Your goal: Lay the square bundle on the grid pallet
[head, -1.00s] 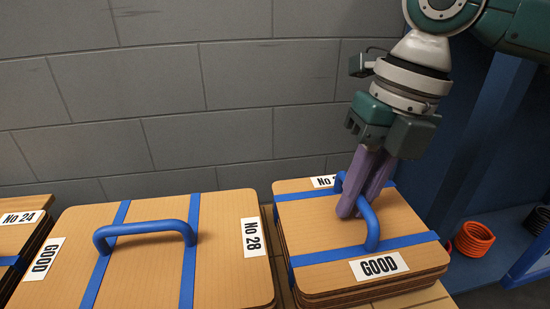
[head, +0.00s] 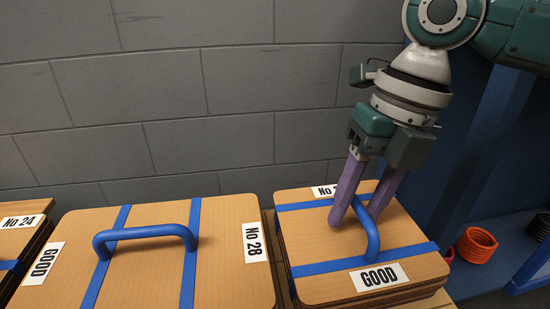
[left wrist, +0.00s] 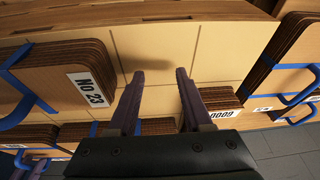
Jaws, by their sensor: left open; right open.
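The square bundle (head: 325,256) is a stack of tan boards with blue straps, a blue handle and a label reading GOOD, at the right in the head view. My right gripper (head: 353,219) is open, with its purple fingers spread around the bundle's handle. The bundle rests on a tan slatted surface. My left gripper (left wrist: 160,78) shows in the left wrist view, open and empty, over a bare tan surface. I cannot make out the grid pallet for certain in either view.
A wider strapped bundle (head: 225,270) labelled No 28 stands close left of the square one, and a bundle (head: 22,232) labelled No 24 is at the left edge. Orange rings (head: 477,245) lie on a blue shelf at the right. A grey block wall (head: 190,100) stands behind.

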